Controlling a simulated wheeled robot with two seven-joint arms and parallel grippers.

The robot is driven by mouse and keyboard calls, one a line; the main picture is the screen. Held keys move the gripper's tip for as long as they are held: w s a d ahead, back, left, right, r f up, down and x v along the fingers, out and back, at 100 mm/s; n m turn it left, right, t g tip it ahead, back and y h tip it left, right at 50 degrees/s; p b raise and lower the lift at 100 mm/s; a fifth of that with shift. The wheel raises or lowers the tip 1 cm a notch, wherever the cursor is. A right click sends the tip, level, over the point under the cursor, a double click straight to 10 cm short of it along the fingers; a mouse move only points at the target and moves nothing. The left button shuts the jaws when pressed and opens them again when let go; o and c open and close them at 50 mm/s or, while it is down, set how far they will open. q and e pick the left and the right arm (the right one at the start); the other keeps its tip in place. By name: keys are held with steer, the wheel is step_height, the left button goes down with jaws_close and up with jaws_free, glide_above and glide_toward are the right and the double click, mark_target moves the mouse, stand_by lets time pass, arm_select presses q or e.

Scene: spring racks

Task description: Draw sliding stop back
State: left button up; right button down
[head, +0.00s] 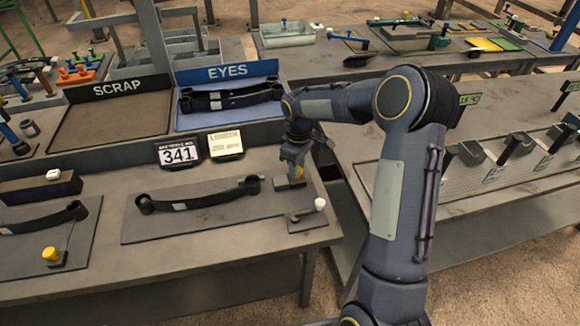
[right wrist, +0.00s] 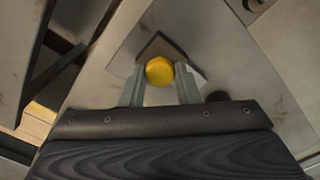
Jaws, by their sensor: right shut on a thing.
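My right gripper (head: 291,180) reaches down at the right end of a dark flat plate (head: 215,222) on the near bench. In the right wrist view its two fingers (right wrist: 160,88) are shut on a yellow knob (right wrist: 159,71), which I take for the sliding stop's knob. Below the knob is a dark square-cornered base (right wrist: 160,46). In the head view the fingers and arm hide most of this stop. A black leaf spring (head: 205,201) with rolled ends and a pale label lies on the plate, its right eye close to my gripper. My left gripper is not in view.
A white knob (head: 320,204) on a small plate stands just right of my gripper. Another yellow knob (head: 50,254) stands at left by a second spring. SCRAP (head: 110,120) and EYES (head: 184,120) trays and a 341 counter (head: 179,153) stand behind.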

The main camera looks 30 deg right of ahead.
steer(key=c, duration=1.1)
jaws_free()
steer(key=shift+d, duration=0.35)
steer(key=shift+a, duration=0.1)
steer(key=shift+r+b, duration=0.4)
steer(key=shift+r, duration=3.55)
steer(key=shift+s+r, duration=0.1)
steer(key=s+a+r+m+t+y, duration=0.1)
steer(key=s+a+r+m+t, duration=0.2)
steer(key=s, duration=0.8)
steer(key=s+a+r+m+t+y, duration=0.1)
steer(key=s+a+r+m, duration=0.3)
steer(key=s, duration=0.6)
steer(key=s+a+f+m+t+y, duration=0.1)
steer(key=s+a+f, duration=0.1)
steer(key=s, duration=0.5)
steer(key=shift+s+a+f+t+y, duration=0.3)
steer(key=shift+a+f+y, duration=0.1)
steer(key=shift+a, duration=0.25)
